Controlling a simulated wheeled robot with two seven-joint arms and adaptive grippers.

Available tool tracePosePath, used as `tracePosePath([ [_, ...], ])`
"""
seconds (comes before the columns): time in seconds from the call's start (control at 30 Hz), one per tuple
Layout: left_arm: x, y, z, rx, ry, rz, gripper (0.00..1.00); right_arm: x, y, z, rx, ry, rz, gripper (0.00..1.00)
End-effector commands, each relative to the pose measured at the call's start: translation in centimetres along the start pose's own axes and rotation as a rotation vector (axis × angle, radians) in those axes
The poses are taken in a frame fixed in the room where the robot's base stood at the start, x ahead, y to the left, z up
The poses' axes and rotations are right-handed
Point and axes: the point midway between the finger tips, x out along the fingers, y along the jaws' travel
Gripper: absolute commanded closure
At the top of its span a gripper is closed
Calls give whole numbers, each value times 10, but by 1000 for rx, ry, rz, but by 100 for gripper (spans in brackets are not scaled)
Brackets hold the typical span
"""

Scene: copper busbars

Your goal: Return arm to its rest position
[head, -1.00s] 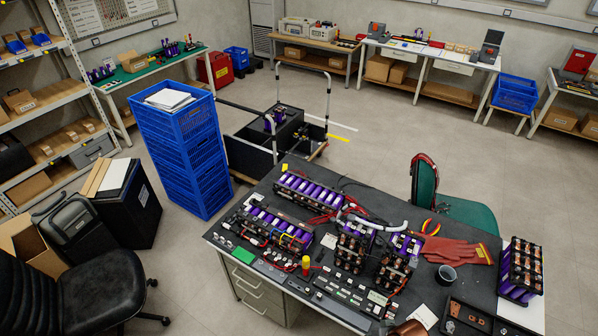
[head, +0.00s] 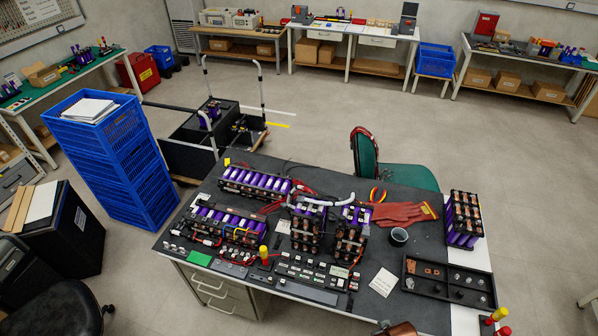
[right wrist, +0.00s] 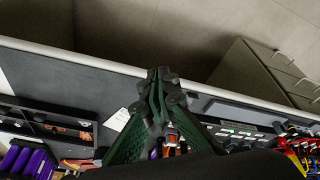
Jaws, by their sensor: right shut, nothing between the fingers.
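My right gripper (right wrist: 160,80) shows in the right wrist view, with its dark green fingers together and nothing between them. It hangs above the front edge of the dark workbench, and its tips overlap the pale bench rim. Neither gripper can be made out in the head view. Copper pieces (head: 427,268) lie in the left part of a black tray (head: 449,283) on the bench. The tray also shows in the right wrist view (right wrist: 60,112). Battery modules with purple cells (head: 255,183) and copper-topped blocks (head: 307,230) stand on the workbench (head: 360,275).
Blue crates (head: 120,165) are stacked at left. In the right wrist view, floor shows beyond the bench edge.

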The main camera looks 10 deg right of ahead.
Motion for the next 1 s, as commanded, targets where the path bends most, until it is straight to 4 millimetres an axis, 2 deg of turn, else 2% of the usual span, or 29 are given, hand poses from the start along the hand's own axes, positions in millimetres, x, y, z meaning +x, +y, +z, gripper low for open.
tracePosePath([
  [0.03,5,0,1,0,0,0,65,22,-3,6,-2,-11,-3,100],
  [0.17,15,0,2,0,-2,0,65,76,-10,23,-9,-31,-12,100],
  [0.27,26,1,4,0,-3,0,65,132,-17,46,-18,-50,-20,100],
  [0.4,42,2,7,0,-5,0,65,216,-28,96,-32,-84,-31,100],
  [0.47,49,2,8,0,-6,1,65,248,-33,120,-39,-98,-35,100],
  [0.6,65,2,12,0,-9,1,65,312,-43,185,-56,-131,-46,100],
  [0.7,76,3,14,0,-11,1,65,348,-48,235,-68,-155,-52,100],
  [0.8,85,3,16,0,-13,1,65,372,-51,282,-79,-175,-58,100],
  [0.9,92,4,18,0,-15,2,65,386,-52,320,-88,-190,-61,100],
  [1.0,96,4,19,0,-16,2,65,392,-52,344,-95,-198,-64,100],
])
